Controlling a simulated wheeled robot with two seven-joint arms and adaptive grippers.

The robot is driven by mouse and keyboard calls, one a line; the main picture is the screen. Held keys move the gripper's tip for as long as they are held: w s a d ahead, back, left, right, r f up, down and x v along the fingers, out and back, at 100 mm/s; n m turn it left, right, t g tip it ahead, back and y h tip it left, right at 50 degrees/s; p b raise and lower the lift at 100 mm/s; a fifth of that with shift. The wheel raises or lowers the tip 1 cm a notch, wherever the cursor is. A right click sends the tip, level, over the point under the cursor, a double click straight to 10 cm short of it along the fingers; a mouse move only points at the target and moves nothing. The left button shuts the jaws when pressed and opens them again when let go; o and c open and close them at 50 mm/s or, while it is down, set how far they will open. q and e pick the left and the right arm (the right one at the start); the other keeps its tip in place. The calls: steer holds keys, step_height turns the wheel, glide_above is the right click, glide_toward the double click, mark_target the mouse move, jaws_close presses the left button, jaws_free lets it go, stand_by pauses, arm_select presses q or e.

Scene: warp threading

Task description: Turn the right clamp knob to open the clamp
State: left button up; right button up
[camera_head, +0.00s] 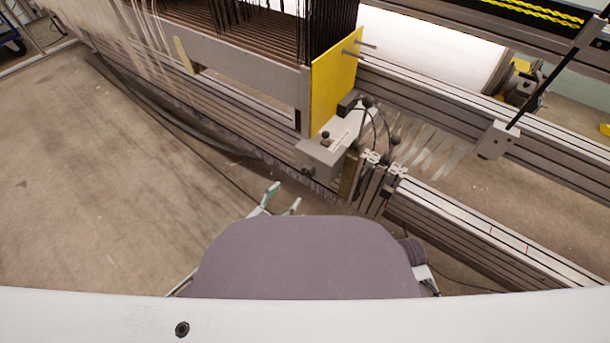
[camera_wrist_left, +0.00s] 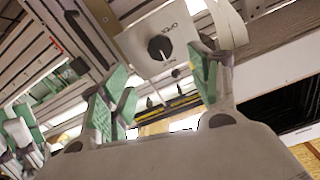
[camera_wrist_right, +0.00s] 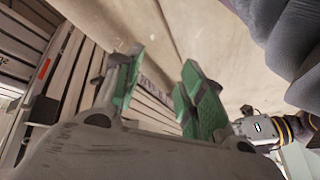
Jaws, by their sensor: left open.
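A black round knob (camera_wrist_left: 160,48) with a pale pointer line sits on a light grey box (camera_wrist_left: 135,38) with lettering beside it, in the left wrist view. In the head view, a grey box (camera_head: 318,155) stands at the end of the loom beam, below the yellow plate. My left gripper (camera_head: 283,198) is open and empty, below and left of that box. In the left wrist view its green-padded fingers (camera_wrist_left: 160,82) point toward the knob, apart from it. My right gripper (camera_wrist_right: 160,85) is open and empty in the right wrist view; in the head view its fingers are hidden.
A yellow plate (camera_head: 333,82) rises beside the warp threads. Black ball-ended levers (camera_head: 392,140) and metal clamp blocks (camera_head: 375,180) sit right of the box. Slotted metal rails (camera_head: 470,222) run to the right. Open floor (camera_head: 110,190) lies to the left.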

mark_target(306, 173)
arm_select(q)
steer(key=b+x, duration=0.2)
steer(key=x, duration=0.5)
steer(key=shift+b+x, duration=0.45)
steer(key=shift+x, duration=0.4)
steer(key=shift+w+d, duration=0.45)
steer(key=shift+w, duration=0.15)
steer(key=shift+w+d+b, duration=0.3)
steer(key=shift+w+b, duration=0.1)
arm_select(e)
step_height(306, 173, down, 8)
steer(key=a+t+y, duration=0.1)
steer(key=shift+a+r+m, duration=0.15)
steer(key=shift+r+m, duration=0.1)
steer(key=shift+m, duration=0.15)
arm_select(q)
steer(key=shift+c, duration=0.2)
steer(key=c, duration=1)
arm_select(e)
steer(key=shift+w+a+r, duration=0.1)
steer(key=shift+w+r, duration=0.05)
